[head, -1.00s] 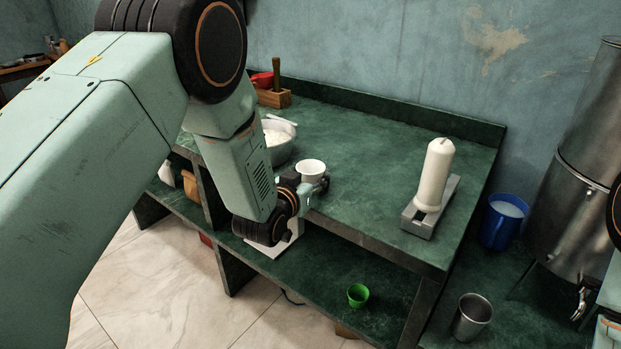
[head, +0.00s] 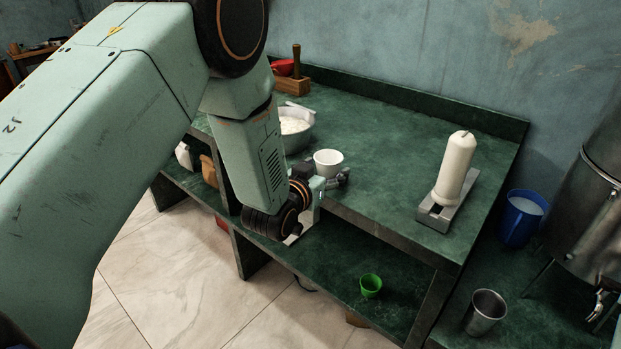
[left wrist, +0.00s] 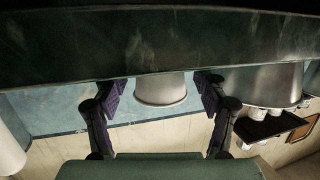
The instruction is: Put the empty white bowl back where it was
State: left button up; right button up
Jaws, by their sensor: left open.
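The small white bowl (head: 328,158) is upright at the front edge of the green counter, with a plain white inside. My left gripper (head: 338,179) is low against its near side in the head view, partly hidden by its own wrist. In the left wrist view the bowl (left wrist: 162,90) shows between the two spread fingers of the left gripper (left wrist: 162,80), with a gap on each side. My right gripper is in neither view.
A larger bowl with white contents (head: 296,127) stands behind left. A white cylinder on a metal stand (head: 456,168) is at right. The counter (head: 390,140) between is clear. A green cup (head: 371,286) and metal cup (head: 486,311) stand lower, near a blue cup (head: 521,217).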

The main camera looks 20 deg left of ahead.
pick_arm(q)
jog(key=p+v, duration=0.1)
jog(key=v, duration=0.9)
jog(key=s+a+f+n+g+y, duration=0.1)
jog(key=s+a+f+g, duration=0.1)
jog(key=s+f+g, duration=1.25)
jog(key=s+f, duration=0.4)
jog(key=s, duration=0.6)
jog(key=s+f+g, duration=0.1)
jog(key=s+f, duration=0.5)
jog(key=s, duration=0.5)
jog(key=shift+a+n+y, duration=0.25)
jog(key=shift+n+y, duration=0.05)
